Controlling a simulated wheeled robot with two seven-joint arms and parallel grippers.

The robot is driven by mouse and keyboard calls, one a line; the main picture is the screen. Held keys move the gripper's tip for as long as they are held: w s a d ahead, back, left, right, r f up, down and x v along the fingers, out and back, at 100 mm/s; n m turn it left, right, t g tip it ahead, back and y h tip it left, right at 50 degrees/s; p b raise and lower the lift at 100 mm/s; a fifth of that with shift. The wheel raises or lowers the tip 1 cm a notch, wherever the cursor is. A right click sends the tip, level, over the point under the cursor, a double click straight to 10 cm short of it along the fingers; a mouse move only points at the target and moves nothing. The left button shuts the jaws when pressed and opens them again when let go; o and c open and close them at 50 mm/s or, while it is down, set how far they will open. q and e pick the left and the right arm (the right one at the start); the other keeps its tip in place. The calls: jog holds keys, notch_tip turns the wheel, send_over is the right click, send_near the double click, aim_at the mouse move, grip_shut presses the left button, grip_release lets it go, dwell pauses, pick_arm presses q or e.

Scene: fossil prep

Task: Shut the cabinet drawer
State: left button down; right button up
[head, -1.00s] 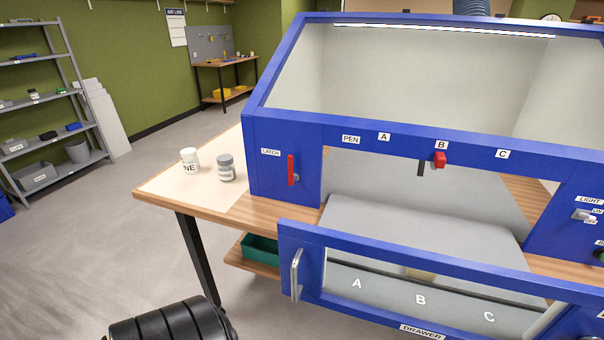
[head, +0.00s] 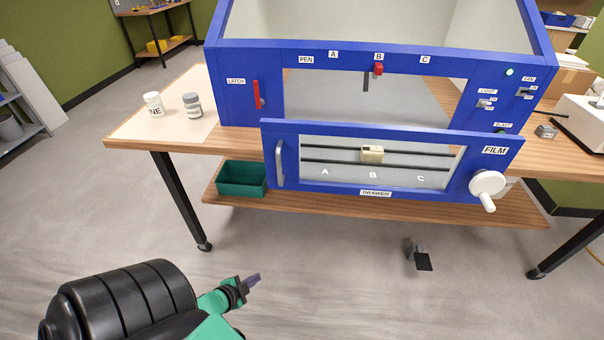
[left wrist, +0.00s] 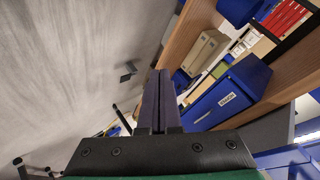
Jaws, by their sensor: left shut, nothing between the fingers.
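The blue-framed drawer (head: 390,190) sticks out from the front of the blue cabinet (head: 225,75). Its front has a metal handle (head: 280,163) at the left, a clear window and a white crank knob (head: 487,184) at the right. A small beige block (head: 372,154) sits on a dark rail behind the window, above the letter B. My left gripper (head: 252,279) is below and left of the drawer, apart from it, shut and empty. Its closed fingers also show in the left wrist view (left wrist: 157,100). My right gripper is not in view.
A red latch lever (head: 257,94) is on the cabinet's left post. Two jars, one white (head: 154,105) and one grey (head: 192,106), stand on the table at the left. A green bin (head: 241,178) sits on the lower shelf. A pedal (head: 420,257) is on the floor.

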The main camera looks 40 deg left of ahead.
pick_arm(q)
jog(key=w+a+r+m+t, duration=0.2)
jog(key=w+r+m+t, duration=0.15)
jog(key=r, duration=0.85)
jog(key=m+t+h, duration=0.4)
jog(key=m+h, duration=0.1)
jog(key=m, duration=0.4)
send_near(316, 165)
jog(key=d+v, duration=0.1)
jog(key=v, duration=0.6)
jog(key=p+x, duration=0.1)
jog(key=x, duration=0.3)
jog(key=p+x, duration=0.1)
jog(key=x, duration=0.3)
jog(key=p+x, duration=0.2)
jog(key=x, duration=0.2)
jog(key=shift+w+a+r, duration=0.1)
jog(key=shift+w+a, duration=0.1)
jog(key=shift+a, duration=0.1)
jog(key=shift+w+a, duration=0.15)
jog(key=shift+a, duration=0.05)
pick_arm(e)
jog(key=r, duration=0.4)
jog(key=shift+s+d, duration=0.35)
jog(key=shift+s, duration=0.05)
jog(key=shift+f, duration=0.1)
